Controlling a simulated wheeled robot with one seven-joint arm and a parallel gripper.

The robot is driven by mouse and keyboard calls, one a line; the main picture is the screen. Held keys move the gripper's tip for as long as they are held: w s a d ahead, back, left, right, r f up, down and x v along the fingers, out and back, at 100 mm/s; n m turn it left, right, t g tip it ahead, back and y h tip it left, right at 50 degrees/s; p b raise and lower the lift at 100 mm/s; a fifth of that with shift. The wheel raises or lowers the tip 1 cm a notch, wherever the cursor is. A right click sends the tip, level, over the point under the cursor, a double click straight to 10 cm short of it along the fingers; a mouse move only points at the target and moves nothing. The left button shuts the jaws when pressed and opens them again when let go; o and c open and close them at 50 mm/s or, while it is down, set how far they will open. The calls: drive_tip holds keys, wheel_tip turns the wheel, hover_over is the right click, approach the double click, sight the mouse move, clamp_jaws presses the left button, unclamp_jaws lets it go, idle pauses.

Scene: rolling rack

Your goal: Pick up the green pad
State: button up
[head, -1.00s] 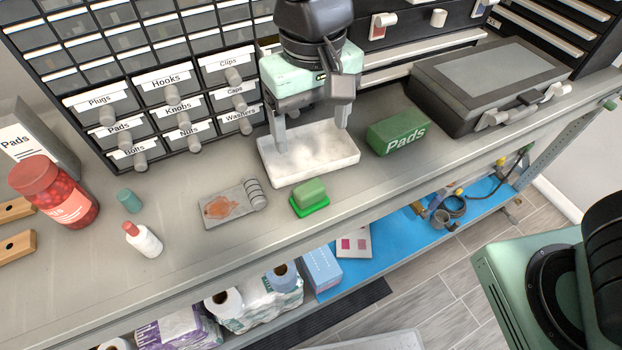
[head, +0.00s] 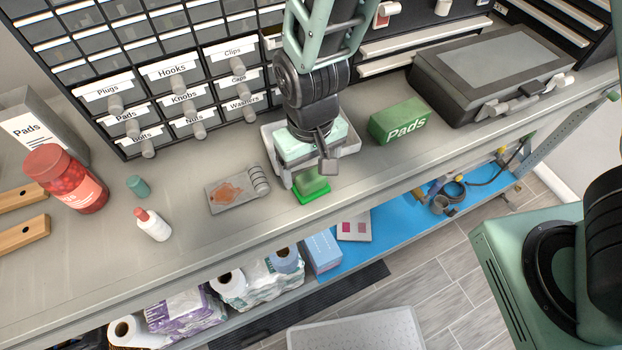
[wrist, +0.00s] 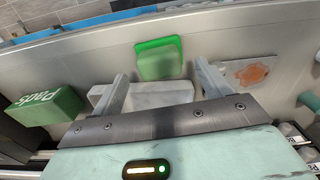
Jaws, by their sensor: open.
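The green pad (head: 311,186) lies on the workbench near its front edge, a duller green block with a bright green base. In the wrist view the pad (wrist: 160,60) lies just beyond the fingertips, roughly centred between them. My gripper (head: 313,168) is above and just behind the pad in the head view and partly covers it. In the wrist view my gripper (wrist: 161,72) has its two fingers spread apart with nothing held between them. I cannot tell the exact height of the fingertips over the bench.
A white tray (head: 272,143) sits behind the pad, partly under my gripper. A grey plate with an orange stain (head: 232,192) lies left of the pad. A green Pads box (head: 399,122) and a dark case (head: 490,85) stand to the right.

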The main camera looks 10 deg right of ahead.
sight(311, 175)
drive_tip(key=shift+f+p, duration=0.45)
drive_tip(key=shift+f, duration=1.5)
drive_tip(key=c, duration=1.1)
wheel_tip(311, 175, up, 10)
drive_tip(key=shift+r+b, duration=0.1)
drive_tip(key=shift+b, duration=0.75)
drive_tip(key=shift+o, duration=0.6)
